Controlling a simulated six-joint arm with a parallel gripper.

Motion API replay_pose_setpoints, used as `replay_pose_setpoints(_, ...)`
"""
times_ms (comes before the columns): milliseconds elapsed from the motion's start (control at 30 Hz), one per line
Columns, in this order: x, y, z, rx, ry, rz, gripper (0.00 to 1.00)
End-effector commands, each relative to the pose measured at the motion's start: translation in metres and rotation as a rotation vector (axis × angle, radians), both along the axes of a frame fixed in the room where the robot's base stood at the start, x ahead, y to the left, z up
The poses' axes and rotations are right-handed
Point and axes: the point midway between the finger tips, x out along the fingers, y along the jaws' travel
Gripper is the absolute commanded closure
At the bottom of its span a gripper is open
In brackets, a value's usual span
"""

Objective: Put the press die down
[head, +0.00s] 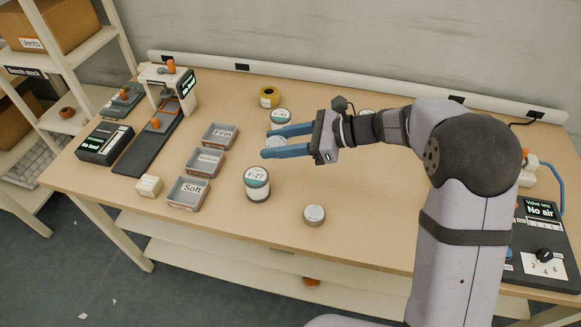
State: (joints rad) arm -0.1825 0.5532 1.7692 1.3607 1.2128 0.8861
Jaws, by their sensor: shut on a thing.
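My gripper (287,142) has two blue fingers pointing left, over the middle of the table. It is shut on a small pale grey round piece (275,142), which I take to be the press die. The fingers hide part of it. I cannot tell how far its underside is from the table top.
Behind my gripper stand the F-41 pot (281,117) and a yellow roll (269,97). In front are the F-27 pot (257,184) and a round tin (314,215). Trays marked Firm (220,136) and Soft (188,194) lie left, near a press (176,88). Bare table (365,205) lies front right.

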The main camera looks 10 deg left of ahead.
Motion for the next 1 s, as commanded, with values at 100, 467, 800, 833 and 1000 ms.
replay_pose_setpoints(100,0.032,0.002,0.024,0.003,-0.007,-0.174,0.93)
replay_pose_setpoints(467,0.089,-0.01,0.059,0.001,0.003,-0.451,0.93)
replay_pose_setpoints(800,0.088,-0.01,-0.012,-0.001,0.005,-0.444,0.93)
replay_pose_setpoints(833,0.088,-0.01,-0.017,-0.001,0.005,-0.444,0.93)
replay_pose_setpoints(1000,0.088,-0.01,-0.039,0.001,0.0,-0.443,0.93)
